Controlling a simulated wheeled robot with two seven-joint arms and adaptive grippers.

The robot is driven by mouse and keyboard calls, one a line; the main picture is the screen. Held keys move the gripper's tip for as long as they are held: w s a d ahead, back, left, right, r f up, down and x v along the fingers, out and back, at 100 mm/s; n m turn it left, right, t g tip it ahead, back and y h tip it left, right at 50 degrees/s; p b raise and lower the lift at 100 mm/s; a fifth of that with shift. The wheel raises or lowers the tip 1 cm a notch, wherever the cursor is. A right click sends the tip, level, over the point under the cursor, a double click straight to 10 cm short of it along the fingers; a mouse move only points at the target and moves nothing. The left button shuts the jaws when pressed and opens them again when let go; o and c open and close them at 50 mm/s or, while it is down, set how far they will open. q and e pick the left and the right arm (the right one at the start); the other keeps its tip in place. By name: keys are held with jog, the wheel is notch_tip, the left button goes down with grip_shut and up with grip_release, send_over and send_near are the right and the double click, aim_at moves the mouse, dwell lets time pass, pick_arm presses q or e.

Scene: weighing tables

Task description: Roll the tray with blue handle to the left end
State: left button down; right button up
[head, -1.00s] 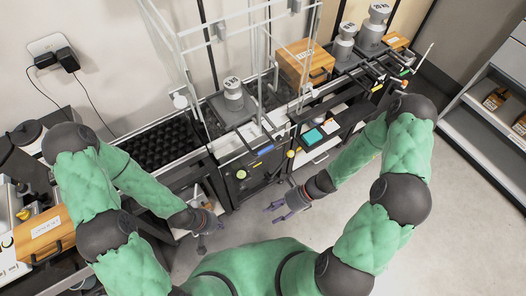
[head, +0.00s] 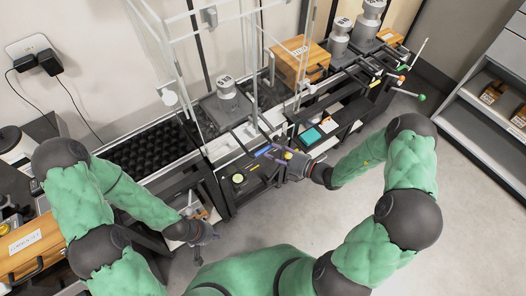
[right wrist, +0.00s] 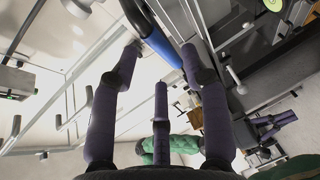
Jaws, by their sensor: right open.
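The blue handle (head: 263,151) is on the front side of the middle weighing table, in front of a grey cylindrical weight (head: 227,96). The tray it belongs to is hard to make out among the frames and rails. My right gripper (head: 284,153) is at the table front, just right of the blue handle. In the right wrist view, the blue handle (right wrist: 160,38) lies across the space between the spread fingertips of my open right gripper (right wrist: 160,62). I cannot tell whether they touch it. My left gripper (head: 200,240) hangs low before the table, apart from the handle; its opening is unclear.
A black studded surface (head: 150,148) lies left of the weight. A wooden box (head: 300,60) and larger grey weights (head: 367,22) stand to the right. Clear uprights (head: 254,60) rise around the middle weight. The floor (head: 440,190) at right is free.

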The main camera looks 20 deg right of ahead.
aim_at(264, 150)
jog(key=shift+b+x, duration=0.7)
jog(key=shift+x, duration=1.8)
grip_shut()
